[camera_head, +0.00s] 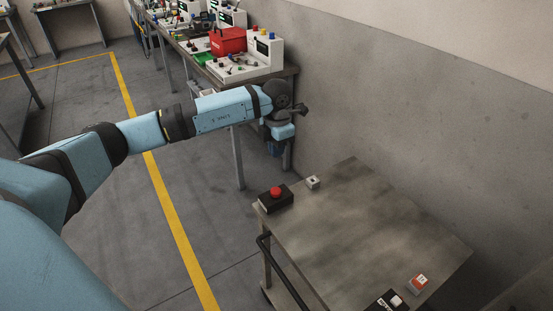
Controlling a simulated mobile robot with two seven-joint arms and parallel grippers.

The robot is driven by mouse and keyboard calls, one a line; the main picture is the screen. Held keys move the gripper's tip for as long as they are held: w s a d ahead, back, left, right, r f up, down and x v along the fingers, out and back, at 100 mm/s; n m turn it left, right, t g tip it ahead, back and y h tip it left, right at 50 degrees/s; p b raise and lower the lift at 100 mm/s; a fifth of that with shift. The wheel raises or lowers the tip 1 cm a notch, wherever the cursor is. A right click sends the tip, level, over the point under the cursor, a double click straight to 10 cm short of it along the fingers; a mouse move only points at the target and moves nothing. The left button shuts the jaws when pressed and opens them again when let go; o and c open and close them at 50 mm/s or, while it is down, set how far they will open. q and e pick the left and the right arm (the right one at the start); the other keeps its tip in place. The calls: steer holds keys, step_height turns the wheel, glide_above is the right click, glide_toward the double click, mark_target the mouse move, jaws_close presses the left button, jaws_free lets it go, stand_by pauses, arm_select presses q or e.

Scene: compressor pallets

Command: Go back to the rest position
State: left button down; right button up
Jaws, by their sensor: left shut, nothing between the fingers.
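My left arm reaches in from the left, across the yellow floor line, with its wrist near the grey wall. My left gripper (303,109) is small and dark at the end of the wrist, in front of the wall and above and beyond the cart's far left corner. It is shut and empty, touching nothing that I can make out. My right gripper is not in view.
A metal-topped cart (350,225) stands at lower right, with a red-button box (276,199), a small white block (313,182), a red-and-white box (418,284) and a black switch box (386,302). A cluttered workbench (270,76) lines the wall behind my arm. Floor left of the cart is clear.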

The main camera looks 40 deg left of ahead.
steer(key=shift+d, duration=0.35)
